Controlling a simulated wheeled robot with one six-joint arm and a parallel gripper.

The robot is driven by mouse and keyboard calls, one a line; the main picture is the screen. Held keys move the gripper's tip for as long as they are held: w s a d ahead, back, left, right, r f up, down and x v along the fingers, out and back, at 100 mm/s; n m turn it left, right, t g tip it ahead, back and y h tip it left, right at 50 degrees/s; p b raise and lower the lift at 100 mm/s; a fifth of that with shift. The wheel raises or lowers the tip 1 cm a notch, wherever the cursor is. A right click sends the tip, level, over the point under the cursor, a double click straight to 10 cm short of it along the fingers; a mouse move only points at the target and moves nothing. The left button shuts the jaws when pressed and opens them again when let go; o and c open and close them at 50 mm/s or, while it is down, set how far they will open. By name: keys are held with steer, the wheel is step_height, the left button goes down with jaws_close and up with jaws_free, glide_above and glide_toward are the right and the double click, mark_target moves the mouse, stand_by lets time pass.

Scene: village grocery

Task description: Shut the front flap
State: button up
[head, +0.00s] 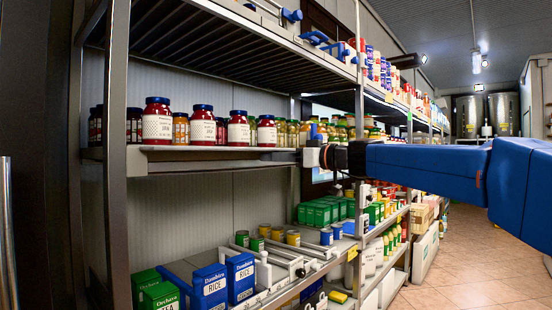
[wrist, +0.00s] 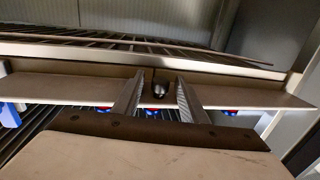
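The front flap (head: 215,158) is a long, narrow grey board along the front edge of the middle shelf, below the jars in the head view. In the wrist view the flap (wrist: 60,88) runs across the picture, with a small dark knob (wrist: 158,90) near its middle. My gripper (head: 304,157) is at the right end of the flap in the head view. In the wrist view my gripper (wrist: 158,88) is open, one finger on each side of the knob, with gaps showing. Whether the fingertips touch the flap cannot be told.
Red jars with blue lids (head: 157,120) stand on the shelf just behind the flap. Blue rice boxes (head: 241,277) and tins (head: 277,233) fill the shelf below. A wire rack (head: 200,40) hangs above. A steel post (head: 116,150) stands at left. The tiled aisle (head: 480,260) is clear.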

jaws_close()
